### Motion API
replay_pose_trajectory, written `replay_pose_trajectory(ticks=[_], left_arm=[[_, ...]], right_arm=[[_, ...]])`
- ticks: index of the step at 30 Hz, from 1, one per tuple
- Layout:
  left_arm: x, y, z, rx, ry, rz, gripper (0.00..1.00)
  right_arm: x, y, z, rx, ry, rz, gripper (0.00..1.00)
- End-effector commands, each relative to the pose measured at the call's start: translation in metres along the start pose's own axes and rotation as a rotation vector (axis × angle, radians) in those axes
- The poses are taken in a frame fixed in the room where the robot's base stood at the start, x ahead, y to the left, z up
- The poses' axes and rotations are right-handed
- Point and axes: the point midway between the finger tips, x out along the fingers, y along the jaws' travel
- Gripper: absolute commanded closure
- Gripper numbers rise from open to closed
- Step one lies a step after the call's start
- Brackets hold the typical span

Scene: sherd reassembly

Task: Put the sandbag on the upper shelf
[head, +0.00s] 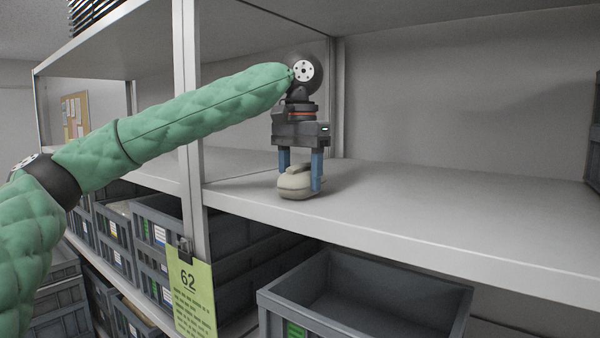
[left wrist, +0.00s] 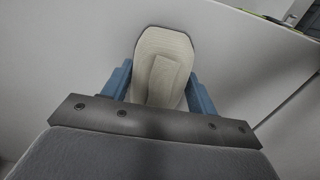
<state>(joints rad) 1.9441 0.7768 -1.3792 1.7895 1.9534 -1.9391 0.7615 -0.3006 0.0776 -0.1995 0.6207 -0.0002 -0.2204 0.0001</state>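The sandbag (head: 295,183) is a small beige-grey cushion at the front left of the upper shelf (head: 420,215), near its edge and the upright post. It looks to rest on the shelf board or very close to it. My left gripper (head: 301,178) points straight down over it, with one blue finger on each side of the bag. In the left wrist view the sandbag (left wrist: 163,68) lies between the two blue fingers, which look to be against its sides. My right gripper does not show in either view.
Grey crates (head: 360,300) stand on the level below. A green tag (head: 193,295) marked 62 hangs by the white post (head: 188,130) left of my gripper. A dark crate (head: 594,150) stands at the far right of the shelf. The board between is clear.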

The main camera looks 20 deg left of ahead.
Motion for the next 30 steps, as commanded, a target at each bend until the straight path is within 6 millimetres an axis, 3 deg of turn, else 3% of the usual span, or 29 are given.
replay_pose_trajectory(ticks=[1,3,15,21,30], left_arm=[[0.0,0.0,0.0,0.0,0.0,0.0,0.32],[0.0,0.0,0.0,0.0,0.0,0.0,0.2],[-0.004,0.0,0.0,0.0,0.001,0.0,0.2],[-0.031,0.001,0.0,0.0,0.002,0.001,0.2],[-0.069,0.0,0.0,-0.001,0.001,-0.001,0.2]], right_arm=[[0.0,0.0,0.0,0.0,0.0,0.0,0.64],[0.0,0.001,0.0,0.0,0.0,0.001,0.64],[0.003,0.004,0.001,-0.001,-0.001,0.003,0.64],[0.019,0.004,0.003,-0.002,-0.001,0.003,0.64],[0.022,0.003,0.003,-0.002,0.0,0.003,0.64]])
